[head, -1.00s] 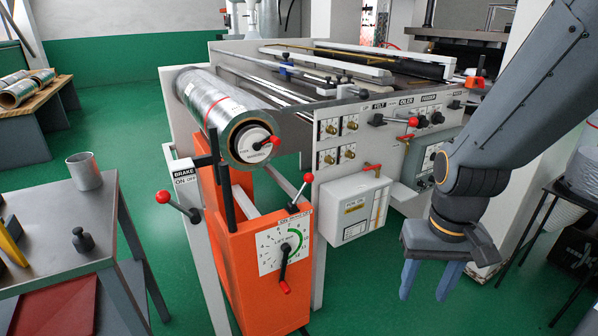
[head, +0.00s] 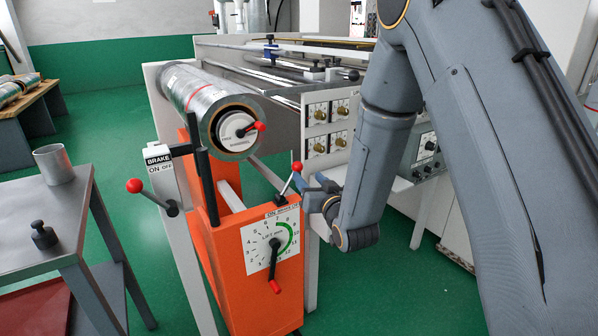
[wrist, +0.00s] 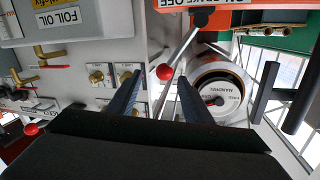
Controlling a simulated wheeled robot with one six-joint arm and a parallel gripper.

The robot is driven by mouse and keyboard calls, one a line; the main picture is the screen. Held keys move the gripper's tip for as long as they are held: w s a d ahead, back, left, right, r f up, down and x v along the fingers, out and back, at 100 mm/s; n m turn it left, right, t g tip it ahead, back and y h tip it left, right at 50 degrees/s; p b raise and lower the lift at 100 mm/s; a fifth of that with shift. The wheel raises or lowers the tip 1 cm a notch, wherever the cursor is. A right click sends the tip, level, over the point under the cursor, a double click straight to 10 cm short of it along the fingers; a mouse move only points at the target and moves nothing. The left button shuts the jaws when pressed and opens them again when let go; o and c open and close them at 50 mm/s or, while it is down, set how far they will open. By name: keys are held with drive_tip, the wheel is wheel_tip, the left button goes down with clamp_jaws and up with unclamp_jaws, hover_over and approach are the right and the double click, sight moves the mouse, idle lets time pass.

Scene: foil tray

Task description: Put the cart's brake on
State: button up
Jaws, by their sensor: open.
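The orange cart (head: 222,260) stands under the foil roll, with a dial on its front. Its brake lever (head: 289,182) rises from the cart top beside an ON/OFF label (head: 283,212). The lever leans right, toward OFF, and ends in a red knob (head: 297,167). My gripper (head: 314,188) is open just right of the lever, its blue fingers pointing left. In the wrist view, the red knob (wrist: 165,72) appears between the open fingertips of my gripper (wrist: 160,80). I cannot tell whether they touch it.
A grey table (head: 50,225) stands left.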

sight(300, 169)
drive_tip(key=shift+w+a+r, duration=0.1)
drive_tip(key=shift+w+a, duration=0.15)
drive_tip(key=shift+a, duration=0.2)
drive_tip(key=x, duration=0.7)
drive_tip(key=shift+w+a+r, duration=0.1)
drive_tip(key=shift+r, duration=0.1)
clamp_jaws()
